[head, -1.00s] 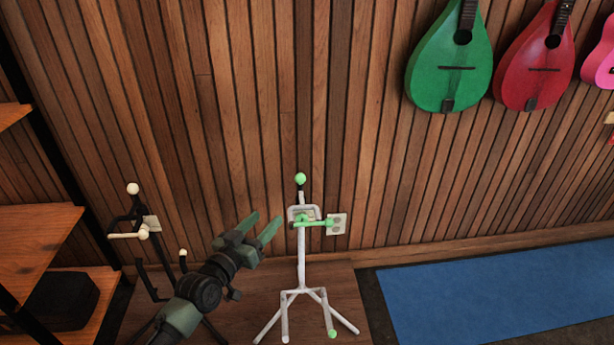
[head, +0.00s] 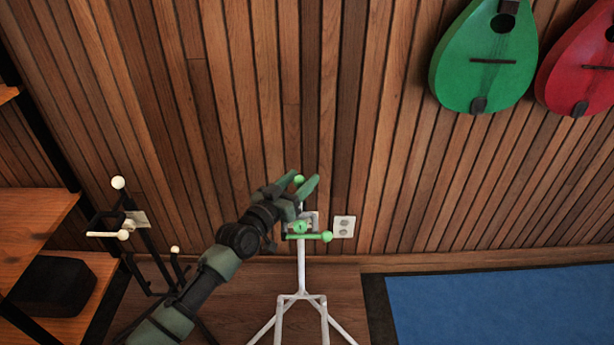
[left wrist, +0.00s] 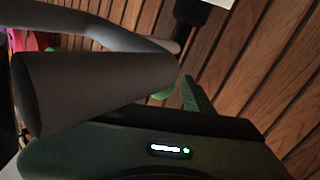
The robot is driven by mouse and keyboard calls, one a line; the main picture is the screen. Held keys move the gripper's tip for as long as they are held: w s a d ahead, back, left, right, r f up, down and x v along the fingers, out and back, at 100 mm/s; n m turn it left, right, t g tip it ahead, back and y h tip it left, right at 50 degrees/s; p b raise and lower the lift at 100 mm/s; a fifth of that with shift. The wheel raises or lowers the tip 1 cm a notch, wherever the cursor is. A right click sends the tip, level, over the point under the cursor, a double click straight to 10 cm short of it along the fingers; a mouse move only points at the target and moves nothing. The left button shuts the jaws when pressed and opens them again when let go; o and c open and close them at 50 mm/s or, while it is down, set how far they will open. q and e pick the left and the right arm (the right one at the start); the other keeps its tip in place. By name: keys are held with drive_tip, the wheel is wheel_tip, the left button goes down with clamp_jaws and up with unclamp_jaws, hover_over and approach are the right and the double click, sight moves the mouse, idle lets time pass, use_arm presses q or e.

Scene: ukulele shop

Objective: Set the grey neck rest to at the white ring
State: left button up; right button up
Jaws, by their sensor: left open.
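A white stand (head: 301,262) with green tips stands against the wooden wall in the head view. A grey U-shaped piece (head: 314,219), which looks like the neck rest, sits near its top and is mostly hidden behind my left gripper. My left gripper (head: 294,184) is open at the top of the stand, with the green top ball (head: 299,180) showing between its fingers. In the left wrist view a thick grey bent tube (left wrist: 95,85) is very close, beside a green finger (left wrist: 196,98). I cannot make out a white ring. My right gripper is not in view.
A black stand (head: 150,245) with cream tips is at the left, near wooden shelves (head: 35,228). A wall socket (head: 343,227) is just right of the white stand. Green (head: 487,60) and red (head: 580,70) instruments hang at upper right. A blue mat (head: 480,305) lies on the right.

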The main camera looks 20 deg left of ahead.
use_arm(q)
drive_tip(key=shift+x, duration=1.4)
clamp_jaws()
idle(0.4)
